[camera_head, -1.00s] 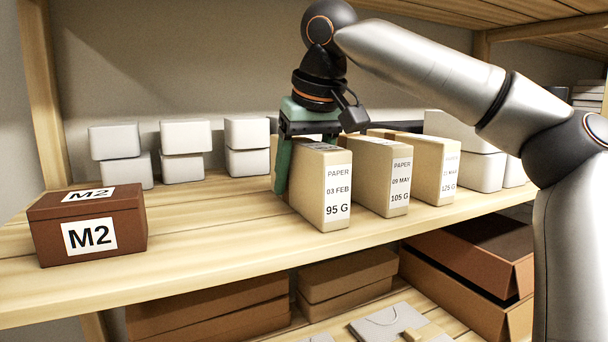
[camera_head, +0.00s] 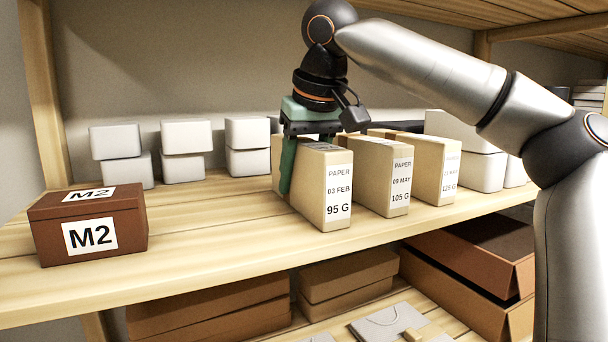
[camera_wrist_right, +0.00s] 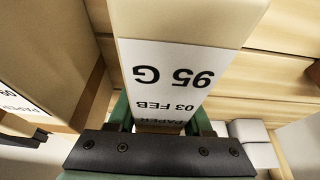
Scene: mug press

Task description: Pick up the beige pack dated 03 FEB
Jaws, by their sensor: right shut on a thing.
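The beige pack dated 03 FEB (camera_head: 320,205) stands upright on the shelf, its label reading PAPER, 03 FEB, 95 G. It is leftmost of three beige packs. My right gripper (camera_head: 302,165) reaches down over it from above. One green finger shows against its left side; the other is hidden behind the pack in the head view. In the right wrist view the pack (camera_wrist_right: 185,25) lies between the two green fingers of my right gripper (camera_wrist_right: 160,115), which is shut on it. The pack still appears to rest on the shelf. My left gripper is not in view.
The pack dated 09 MAY (camera_head: 375,180) stands close on the right, with a third beige pack (camera_head: 432,172) beyond it. A brown M2 box (camera_head: 125,225) sits at the left. Grey boxes (camera_head: 185,137) line the back. Shelf between M2 and the packs is clear.

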